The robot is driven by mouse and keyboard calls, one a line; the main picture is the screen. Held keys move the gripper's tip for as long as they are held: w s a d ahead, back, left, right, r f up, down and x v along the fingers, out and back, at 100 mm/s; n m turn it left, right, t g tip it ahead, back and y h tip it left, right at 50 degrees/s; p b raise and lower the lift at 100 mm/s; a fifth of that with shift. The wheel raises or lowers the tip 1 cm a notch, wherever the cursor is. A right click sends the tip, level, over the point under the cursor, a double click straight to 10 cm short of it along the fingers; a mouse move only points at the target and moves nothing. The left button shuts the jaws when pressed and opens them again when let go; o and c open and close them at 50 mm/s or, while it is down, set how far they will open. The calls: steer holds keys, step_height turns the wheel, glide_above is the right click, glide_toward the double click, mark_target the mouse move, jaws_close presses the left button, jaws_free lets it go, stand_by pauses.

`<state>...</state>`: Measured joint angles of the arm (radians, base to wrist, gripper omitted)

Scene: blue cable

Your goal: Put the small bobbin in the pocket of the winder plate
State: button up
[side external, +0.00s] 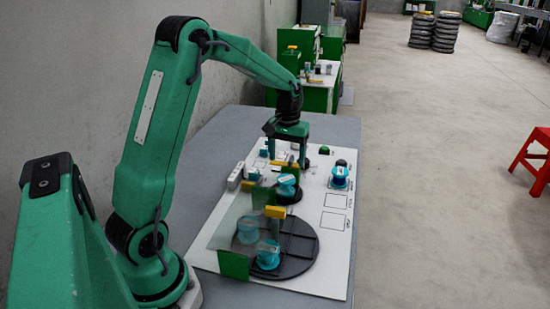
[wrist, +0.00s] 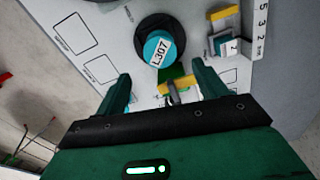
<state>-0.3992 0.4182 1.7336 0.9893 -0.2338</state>
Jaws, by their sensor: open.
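In the side external view, my gripper (side external: 288,160) points down over the far part of the white board. In the wrist view, my gripper (wrist: 163,90) is open, its two green fingers apart. A teal bobbin (wrist: 158,48) labelled L307 sits on a small black disc (wrist: 142,30), ahead of the fingers; it also shows in the side external view (side external: 287,187). A blue bobbin (side external: 340,180) stands on the board's right side. Two more teal bobbins stand on a large black disc (side external: 300,262). I cannot tell which bobbin is the small one or identify the pocket.
Green and yellow uprights (side external: 234,265) stand by the large disc. Outlined squares (side external: 333,221) on the right are empty.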

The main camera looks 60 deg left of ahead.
steer(key=shift+r, duration=1.3)
steer(key=s+d+r+m+t, duration=0.3)
steer(key=s+d+r, duration=0.55)
steer(key=d, duration=0.25)
steer(key=s+d+m+t, duration=0.1)
steer(key=s+d+m, duration=0.1)
steer(key=s, duration=0.4)
steer(key=s+d+r+m+t, duration=0.1)
steer(key=s+d+m, duration=0.1)
steer(key=s+d, duration=0.3)
steer(key=shift+s+t, duration=0.3)
steer(key=shift+s, duration=0.15)
steer(key=shift+r, duration=0.1)
